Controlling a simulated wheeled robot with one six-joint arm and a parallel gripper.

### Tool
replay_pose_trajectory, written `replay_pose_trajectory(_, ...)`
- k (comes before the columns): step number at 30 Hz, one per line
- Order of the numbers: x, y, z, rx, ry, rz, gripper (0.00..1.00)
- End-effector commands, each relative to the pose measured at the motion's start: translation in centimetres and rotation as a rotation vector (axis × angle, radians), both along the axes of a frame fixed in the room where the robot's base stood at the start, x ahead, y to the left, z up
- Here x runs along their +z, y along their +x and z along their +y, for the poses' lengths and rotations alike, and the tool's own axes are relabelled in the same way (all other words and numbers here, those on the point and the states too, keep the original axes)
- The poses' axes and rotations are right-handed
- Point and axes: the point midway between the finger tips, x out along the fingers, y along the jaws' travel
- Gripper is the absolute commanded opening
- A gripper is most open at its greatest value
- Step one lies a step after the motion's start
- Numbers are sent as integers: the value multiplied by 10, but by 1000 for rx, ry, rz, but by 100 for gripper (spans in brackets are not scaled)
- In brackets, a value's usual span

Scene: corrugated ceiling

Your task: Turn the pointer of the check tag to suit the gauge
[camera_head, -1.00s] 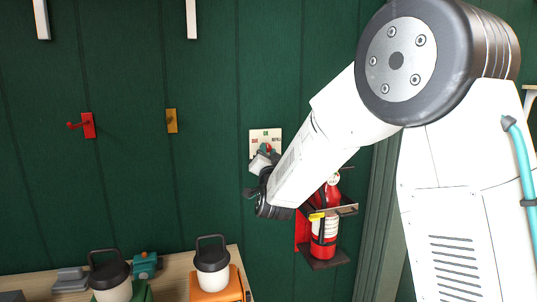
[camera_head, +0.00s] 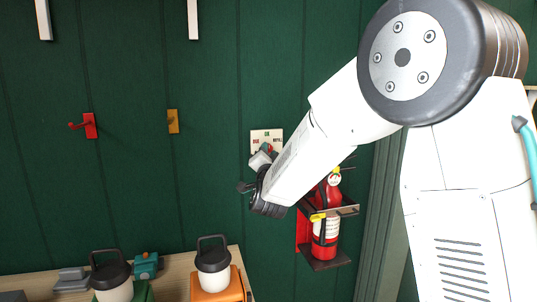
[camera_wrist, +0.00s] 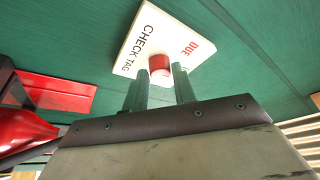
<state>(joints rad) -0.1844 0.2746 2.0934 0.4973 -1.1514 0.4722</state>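In the wrist view the check tag (camera_wrist: 134,52) shows "CHECK TAG" and a red "DUE". Its red pointer knob (camera_wrist: 160,66) lies just beyond and between my gripper's fingertips (camera_wrist: 162,80). The two green fingers are apart; contact with the knob cannot be told. The pointer's direction is hidden. The red fire extinguisher (camera_head: 325,232) hangs below right of the tag, partly behind my arm. Its gauge (camera_head: 334,179) is a small pale disc, too small to read.
The extinguisher bracket (camera_head: 324,264) juts from the wall close to my wrist. In the wrist view the red extinguisher (camera_wrist: 22,128) is at the left. A bench (camera_head: 182,265) with lidded containers stands lower left. Red (camera_head: 89,126) and yellow (camera_head: 173,121) hooks are left of the tag.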

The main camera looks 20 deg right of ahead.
Motion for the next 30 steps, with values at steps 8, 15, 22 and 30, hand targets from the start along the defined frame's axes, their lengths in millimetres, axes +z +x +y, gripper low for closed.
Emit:
replay_pose_trajectory(8,0,0,0,0,-1,0,46)
replay_pose_trajectory(15,-4,-15,6,2,-1,-1,46)
replay_pose_trajectory(22,-15,-52,16,2,-1,1,46)
replay_pose_trajectory(30,-22,-72,22,0,-1,1,46)
